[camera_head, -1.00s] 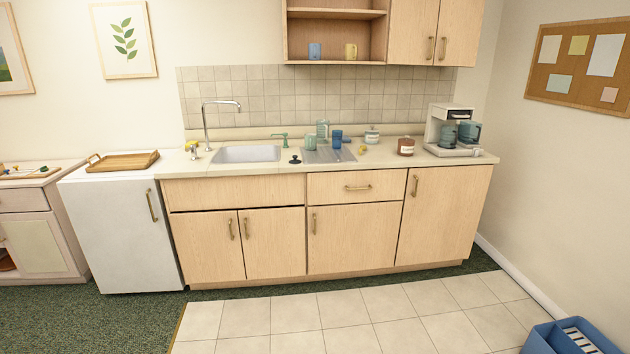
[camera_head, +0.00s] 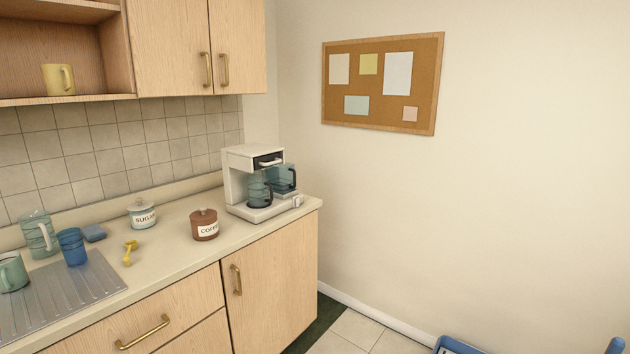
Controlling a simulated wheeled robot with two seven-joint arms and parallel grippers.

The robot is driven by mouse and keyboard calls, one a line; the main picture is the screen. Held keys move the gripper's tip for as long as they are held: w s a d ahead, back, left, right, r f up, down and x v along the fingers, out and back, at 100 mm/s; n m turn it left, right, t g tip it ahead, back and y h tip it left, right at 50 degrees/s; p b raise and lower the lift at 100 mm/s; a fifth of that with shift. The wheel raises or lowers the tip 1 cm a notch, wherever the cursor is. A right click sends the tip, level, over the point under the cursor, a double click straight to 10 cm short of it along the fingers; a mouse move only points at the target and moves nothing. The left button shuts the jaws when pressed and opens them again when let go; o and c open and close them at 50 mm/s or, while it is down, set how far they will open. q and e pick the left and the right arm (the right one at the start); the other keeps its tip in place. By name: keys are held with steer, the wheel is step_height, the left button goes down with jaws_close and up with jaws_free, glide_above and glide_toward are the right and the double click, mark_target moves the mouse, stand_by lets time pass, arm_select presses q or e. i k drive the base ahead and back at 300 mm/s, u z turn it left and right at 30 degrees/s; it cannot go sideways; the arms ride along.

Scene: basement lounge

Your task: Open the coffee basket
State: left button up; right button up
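A white coffee maker (camera_head: 240,165) stands at the right end of the counter. A dark handle shows on its upper front part, which looks like the coffee basket (camera_head: 269,161); it appears shut. A teal glass carafe (camera_head: 259,192) sits below it on the base. A second blue-teal container with a dark handle (camera_head: 284,179) is at its right side. Neither of my grippers is in view.
A brown coffee jar (camera_head: 204,225) and a white sugar jar (camera_head: 142,214) stand left of the machine. A yellow scoop (camera_head: 129,253), blue cup (camera_head: 72,247) and glass pitcher (camera_head: 38,235) are further left. A blue bin (camera_head: 457,346) is on the floor.

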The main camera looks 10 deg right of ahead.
mark_target(264, 161)
steer(key=z, duration=0.6)
steer(key=i, duration=1.4)
steer(key=z, duration=0.45)
